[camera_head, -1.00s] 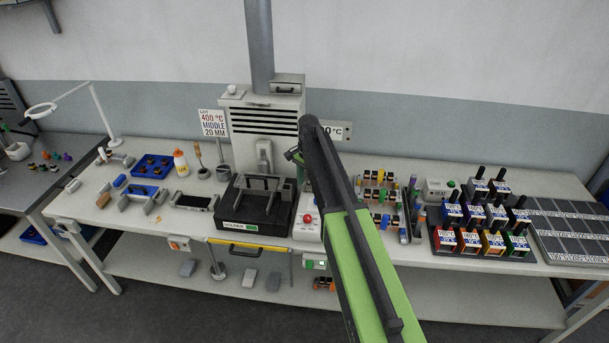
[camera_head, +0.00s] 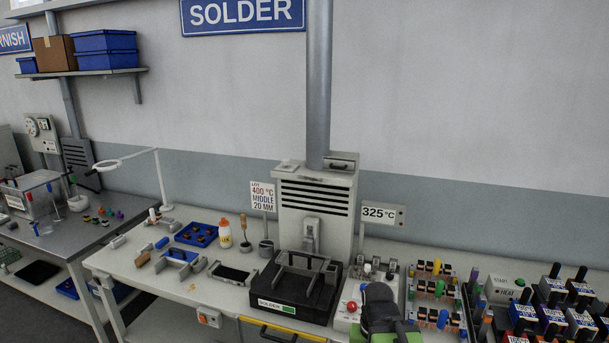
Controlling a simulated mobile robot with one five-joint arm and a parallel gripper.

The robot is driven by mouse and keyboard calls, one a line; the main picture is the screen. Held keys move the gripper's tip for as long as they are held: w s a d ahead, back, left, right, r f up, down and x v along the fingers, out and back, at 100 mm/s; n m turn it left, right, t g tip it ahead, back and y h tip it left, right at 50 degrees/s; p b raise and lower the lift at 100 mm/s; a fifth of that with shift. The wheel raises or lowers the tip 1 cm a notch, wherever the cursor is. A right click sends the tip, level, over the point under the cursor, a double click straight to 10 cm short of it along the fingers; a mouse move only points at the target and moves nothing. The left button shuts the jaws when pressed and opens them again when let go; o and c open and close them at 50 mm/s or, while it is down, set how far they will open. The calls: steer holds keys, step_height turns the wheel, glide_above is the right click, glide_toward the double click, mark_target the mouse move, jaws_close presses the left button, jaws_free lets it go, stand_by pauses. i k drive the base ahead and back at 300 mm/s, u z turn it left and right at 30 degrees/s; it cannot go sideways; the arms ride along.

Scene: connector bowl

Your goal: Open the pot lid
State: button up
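The solder pot (camera_head: 262,285) is a black box with a SOLDER label on its front, on the bench in front of the grey vented extraction unit. A grey metal frame (camera_head: 300,268) stands on or over its top. I cannot clearly tell the lid from the rest of the dark top. The dark joint of my arm and a bit of its green link show at the bottom, right of the pot and in front of the control box. My gripper's fingers do not show.
A small white box with a red button (camera_head: 352,306) stands right of the pot. Racks of coloured parts (camera_head: 432,290) stand further right. A black tray (camera_head: 233,273), a glue bottle (camera_head: 225,233) and a blue tray (camera_head: 197,233) lie to the left. The vented unit (camera_head: 318,205) stands behind.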

mark_target(296, 260)
steer(key=z, duration=0.1)
steer(key=k, duration=0.1)
steer(key=u, duration=2.85)
steer(key=k, duration=1.25)
steer(key=z, duration=0.95)
steer(key=i, duration=1.05)
steer(key=u, duration=0.15)
